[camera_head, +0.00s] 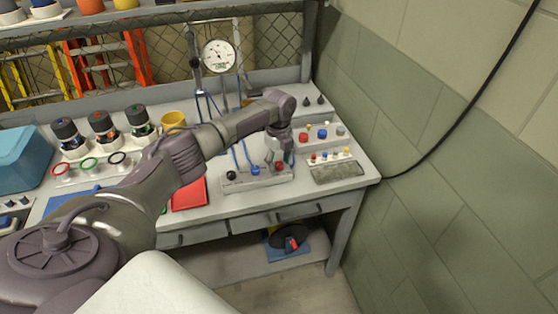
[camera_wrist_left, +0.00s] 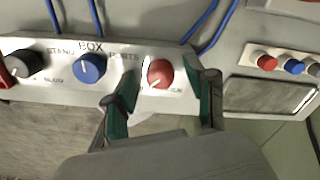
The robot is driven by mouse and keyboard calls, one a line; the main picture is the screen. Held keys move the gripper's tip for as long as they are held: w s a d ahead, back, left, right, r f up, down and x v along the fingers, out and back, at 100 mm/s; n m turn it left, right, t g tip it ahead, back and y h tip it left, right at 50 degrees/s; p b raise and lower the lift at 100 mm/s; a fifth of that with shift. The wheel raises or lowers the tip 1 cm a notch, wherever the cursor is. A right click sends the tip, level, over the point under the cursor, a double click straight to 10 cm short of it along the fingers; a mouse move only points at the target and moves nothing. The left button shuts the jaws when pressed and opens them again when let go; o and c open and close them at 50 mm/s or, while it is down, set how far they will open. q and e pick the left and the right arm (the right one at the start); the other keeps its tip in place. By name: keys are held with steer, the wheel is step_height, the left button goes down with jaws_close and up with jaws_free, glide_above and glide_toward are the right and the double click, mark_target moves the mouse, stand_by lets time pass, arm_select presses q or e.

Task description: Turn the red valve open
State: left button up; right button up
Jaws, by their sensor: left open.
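The red valve (camera_wrist_left: 160,74) is a round red knob at the right end of a white box (camera_wrist_left: 130,48) in the left wrist view. A blue knob (camera_wrist_left: 90,68) and a black knob (camera_wrist_left: 27,63) sit to its left on the same box. My left gripper (camera_wrist_left: 158,88) is open, with its green-padded fingers on either side of the red knob, apart from it as far as I can tell. In the head view the left gripper (camera_head: 279,157) hangs over the right end of the box (camera_head: 255,175) and partly hides the red knob. My right gripper is not in view.
A board with red, blue and grey knobs (camera_head: 320,134) stands right of the box, with a grey plate (camera_head: 338,172) in front. A red tray (camera_head: 189,194) lies to the left. A block wall (camera_head: 430,150) bounds the right side.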

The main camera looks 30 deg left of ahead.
arm_select(q)
jaws_close()
stand_by(0.4)
steer(key=n+p, duration=0.1)
steer(key=n, duration=0.2)
steer(key=shift+d+r+p, duration=0.1)
steer(key=shift+r+p, duration=0.05)
steer(key=shift+p, duration=0.25)
steer(key=n+p, duration=0.2)
steer(key=n, duration=0.3)
steer(key=shift+p, duration=0.3)
steer(key=n+p, duration=0.2)
steer(key=n, duration=0.3)
steer(key=shift+n, duration=0.4)
steer(key=n+p, duration=0.1)
steer(key=n, duration=0.3)
steer(key=shift+w, duration=0.1)
steer(key=shift+p, duration=0.3)
